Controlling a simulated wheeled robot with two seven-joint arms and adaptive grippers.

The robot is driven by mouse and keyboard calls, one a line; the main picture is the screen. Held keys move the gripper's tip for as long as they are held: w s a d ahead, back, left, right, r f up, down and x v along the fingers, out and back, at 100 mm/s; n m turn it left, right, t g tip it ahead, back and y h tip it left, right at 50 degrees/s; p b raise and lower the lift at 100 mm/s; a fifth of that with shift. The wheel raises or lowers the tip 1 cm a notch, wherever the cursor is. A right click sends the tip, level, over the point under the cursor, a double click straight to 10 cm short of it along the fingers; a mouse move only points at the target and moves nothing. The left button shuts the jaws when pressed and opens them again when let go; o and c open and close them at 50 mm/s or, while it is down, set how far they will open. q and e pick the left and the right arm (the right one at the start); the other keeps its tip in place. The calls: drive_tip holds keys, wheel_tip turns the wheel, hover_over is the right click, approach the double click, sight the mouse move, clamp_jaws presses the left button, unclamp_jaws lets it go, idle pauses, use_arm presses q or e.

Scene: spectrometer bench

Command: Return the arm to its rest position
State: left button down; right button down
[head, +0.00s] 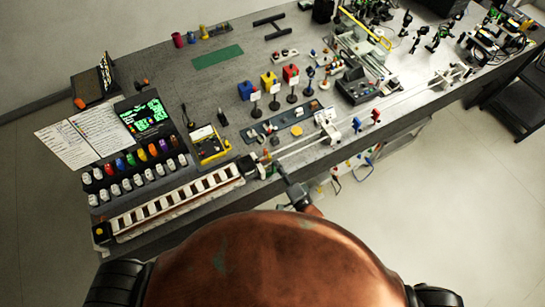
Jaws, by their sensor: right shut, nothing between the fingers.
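My right gripper (277,167) shows small, just above the copper-coloured dome of my own body. It is at the bench's front edge, beside the right end of the long slotted rail (180,198). It looks shut and holds nothing that I can see. Its fingertips are small and hard to make out against the clutter. I cannot tell whether it touches anything on the bench (200,90). Most of my right arm is hidden behind my body. My left gripper is not in view.
A yellow meter (210,148) stands left of the gripper. A blue tray (288,122) and a white-mounted part on a long rail (328,125) lie close behind and to the right. Coloured bottles (142,157) stand at the left. Open floor (450,200) lies to the right.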

drive_tip(key=shift+s+d, duration=0.35)
drive_tip(key=shift+s, duration=0.25)
drive_tip(key=s+d+f+n+g+h+b, duration=0.25)
drive_tip(key=s+d+f, duration=0.3)
drive_tip(key=f, duration=0.85)
drive_tip(key=s+d+f+n+g+h+b, duration=0.15)
drive_tip(key=s+d+f+b, duration=0.4)
drive_tip(key=f, duration=0.95)
drive_tip(key=s+d+f+n+g+h+b, duration=0.1)
drive_tip(key=s+d+f+g+h, duration=0.15)
drive_tip(key=d+f, duration=0.85)
drive_tip(key=s+d+f+n+g+h+b, duration=0.1)
drive_tip(key=s+d+f, duration=0.3)
drive_tip(key=s+f, duration=0.4)
drive_tip(key=s+d+f+n+g+h+b, duration=0.1)
drive_tip(key=s+d+f+n+g+b, duration=0.1)
drive_tip(key=s+f, duration=0.7)
drive_tip(key=s+d+f+n+g+h+b, duration=0.1)
drive_tip(key=s+d+f+g+b, duration=0.3)
drive_tip(key=s, duration=1.2)
drive_tip(key=d+f+n, duration=0.1)
drive_tip(key=d+f, duration=0.2)
drive_tip(key=f, duration=0.1)
drive_tip(key=shift+d+f, duration=0.35)
drive_tip(key=shift+d, duration=0.05)
